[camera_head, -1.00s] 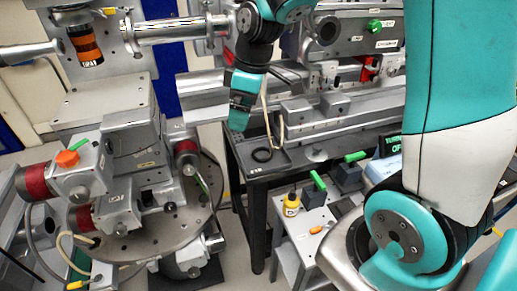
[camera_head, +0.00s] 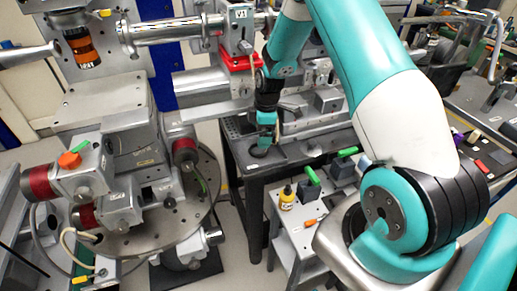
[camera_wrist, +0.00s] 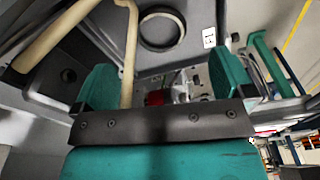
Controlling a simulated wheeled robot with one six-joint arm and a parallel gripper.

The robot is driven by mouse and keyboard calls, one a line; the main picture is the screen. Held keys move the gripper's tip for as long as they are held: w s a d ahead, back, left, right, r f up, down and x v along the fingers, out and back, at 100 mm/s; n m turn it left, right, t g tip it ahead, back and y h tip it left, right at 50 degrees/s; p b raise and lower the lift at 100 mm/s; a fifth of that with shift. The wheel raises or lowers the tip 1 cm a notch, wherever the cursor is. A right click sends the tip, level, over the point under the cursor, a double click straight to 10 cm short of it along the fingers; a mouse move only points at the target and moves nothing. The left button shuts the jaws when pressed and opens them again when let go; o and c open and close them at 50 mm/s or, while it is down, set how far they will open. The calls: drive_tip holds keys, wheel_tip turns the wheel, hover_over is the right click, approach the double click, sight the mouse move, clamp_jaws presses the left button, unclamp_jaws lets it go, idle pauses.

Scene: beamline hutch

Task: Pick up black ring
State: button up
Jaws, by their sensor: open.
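The black ring (camera_head: 258,154) lies flat on the dark corner plate of the bench at the centre of the head view. In the wrist view the ring (camera_wrist: 162,49) shows near the top, beyond the fingers and apart from them. My gripper (camera_head: 266,136) points down just above the ring in the head view and partly overlaps the ring's surroundings. In the wrist view my gripper (camera_wrist: 165,80) shows two teal fingers spread wide with nothing held between them.
A beige hose (camera_wrist: 131,50) runs across the wrist view beside the ring, near the left finger. A yellow bottle (camera_head: 287,199) and green-handled grey blocks (camera_head: 311,187) stand on a lower side table. A round perforated stage (camera_head: 205,190) stands to the left.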

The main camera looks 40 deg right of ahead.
sight(258, 150)
drive_tip(key=shift+w+a+f+p, duration=0.1)
drive_tip(key=shift+f+p, duration=0.05)
drive_tip(key=shift+f, duration=0.9)
drive_tip(key=shift+a+f+p, duration=0.15)
drive_tip(key=shift+f+p, duration=0.05)
drive_tip(key=shift+f, duration=0.85)
drive_tip(key=shift+w+a+f+p, duration=0.1)
drive_tip(key=shift+f+p, duration=0.05)
drive_tip(key=shift+f, duration=0.9)
drive_tip(key=c, duration=1)
